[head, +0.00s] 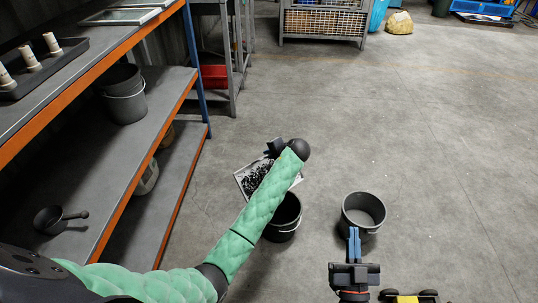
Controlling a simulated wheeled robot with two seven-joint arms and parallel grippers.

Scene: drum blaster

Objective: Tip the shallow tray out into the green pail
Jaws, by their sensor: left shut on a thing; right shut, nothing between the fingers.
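The shallow tray (240,180) is pale and holds many small dark pieces. It hangs in mid-view, partly hidden behind my green-sleeved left arm. My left gripper (274,148) is shut on the tray at its far edge; the fingertips are hard to see. A dark pail (285,228) stands on the floor just below and right of the tray, partly covered by my arm. A second dark grey pail (364,213) stands to the right and looks empty. Neither pail shows a clear green colour. My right gripper (354,242), with blue fingers, is shut and empty at the second pail's near side.
A shelf rack (150,130) on the left holds a grey bucket (124,95) and a dark scoop (60,219). A wire crate (325,22) stands at the back. A yellow and black wheeled thing (408,298) is at the bottom edge. The floor on the right is clear.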

